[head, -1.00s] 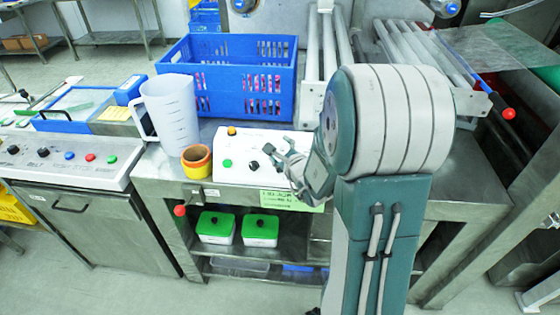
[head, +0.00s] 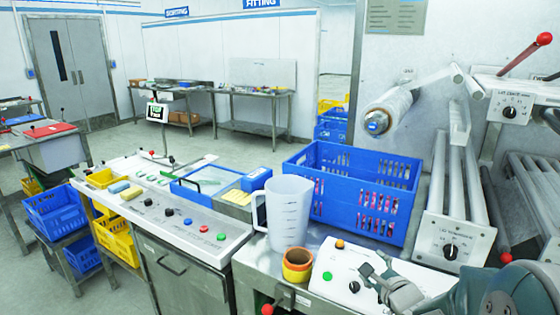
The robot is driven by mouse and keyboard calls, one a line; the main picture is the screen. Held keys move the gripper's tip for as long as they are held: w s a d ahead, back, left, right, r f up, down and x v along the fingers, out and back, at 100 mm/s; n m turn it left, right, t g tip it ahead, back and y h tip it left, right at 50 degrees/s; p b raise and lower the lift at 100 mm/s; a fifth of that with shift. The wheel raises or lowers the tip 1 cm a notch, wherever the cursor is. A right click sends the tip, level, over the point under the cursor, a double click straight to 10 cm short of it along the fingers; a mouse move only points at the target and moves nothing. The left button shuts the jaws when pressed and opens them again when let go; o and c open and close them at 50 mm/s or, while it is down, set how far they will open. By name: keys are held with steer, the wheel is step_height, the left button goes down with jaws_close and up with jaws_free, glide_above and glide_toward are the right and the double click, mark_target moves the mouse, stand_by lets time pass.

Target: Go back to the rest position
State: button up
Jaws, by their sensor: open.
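My gripper (head: 373,272) is at the lower right of the head view, in front of the white control box (head: 340,282) on the steel bench. Its fingers are open with nothing seen between them. It is close to the box's black knob; I cannot tell whether they touch. Part of my arm shows at the bottom right corner, and the rest is out of the frame.
Left of the box stand a yellow-orange cup (head: 297,266) and a clear measuring jug (head: 290,215). A blue crate (head: 345,215) is behind them. A wrapping machine with a film roll (head: 388,112) is at right. The floor (head: 240,145) beyond is clear.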

steer(key=s+a+r+n+g+y, duration=0.3)
steer(key=s+a+n+g, duration=0.1)
steer(key=s+a+n, duration=0.3)
steer(key=s+a+r+n+g+y, duration=0.25)
steer(key=s+a+n+y, duration=0.2)
steer(key=a+n, duration=0.45)
steer(key=s+d+n+g+h, duration=0.1)
steer(key=s+d+n+h, duration=0.2)
steer(key=s+n+h, duration=0.1)
steer(key=s+d+n+g+h, duration=0.2)
steer(key=s+d+n+h, duration=0.1)
steer(key=s, duration=0.6)
steer(key=shift+s+r+n+h, duration=0.25)
steer(key=shift+n+h, duration=0.35)
steer(key=shift+h, duration=0.75)
steer(key=shift+d, duration=0.1)
